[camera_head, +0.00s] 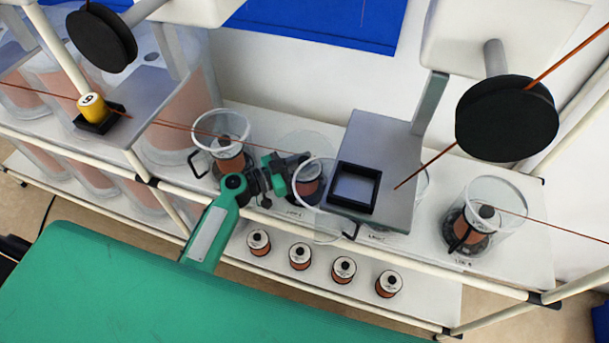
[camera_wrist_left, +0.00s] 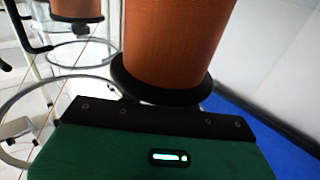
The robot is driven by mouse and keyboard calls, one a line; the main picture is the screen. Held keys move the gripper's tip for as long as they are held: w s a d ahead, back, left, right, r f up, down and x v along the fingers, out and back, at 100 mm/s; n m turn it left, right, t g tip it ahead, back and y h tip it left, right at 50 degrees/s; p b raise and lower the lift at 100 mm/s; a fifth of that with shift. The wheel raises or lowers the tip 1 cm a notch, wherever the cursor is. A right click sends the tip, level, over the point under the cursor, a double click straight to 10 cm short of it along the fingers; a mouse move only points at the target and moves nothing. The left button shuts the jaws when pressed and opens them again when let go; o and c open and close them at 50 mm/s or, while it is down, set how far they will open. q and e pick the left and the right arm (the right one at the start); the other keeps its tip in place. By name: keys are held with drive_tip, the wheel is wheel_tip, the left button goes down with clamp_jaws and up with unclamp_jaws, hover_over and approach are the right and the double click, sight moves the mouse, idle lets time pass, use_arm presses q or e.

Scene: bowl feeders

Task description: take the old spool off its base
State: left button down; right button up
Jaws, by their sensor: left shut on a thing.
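The old spool (camera_head: 310,188), copper wire with a dark top, is at the middle position of the white shelf, partly hidden by my gripper and a clear cover. In the left wrist view the copper spool (camera_wrist_left: 178,40) fills the upper middle, with a black flange at its lower end. My left gripper (camera_head: 297,165) reaches over the shelf edge from the front and is shut on this spool. I cannot tell whether the spool still touches its base, which is hidden. My right gripper is not in view.
A clear cover ring (camera_head: 318,236) hangs close beside the gripper. A clear pot with a spool (camera_head: 230,160) stands to the left, another spool (camera_head: 468,230) to the right. Several small spools (camera_head: 344,268) stand on the lower shelf. A grey plate with a square black frame (camera_head: 357,168) overhangs nearby.

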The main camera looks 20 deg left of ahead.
use_arm(q)
drive_tip(key=shift+r, duration=0.3)
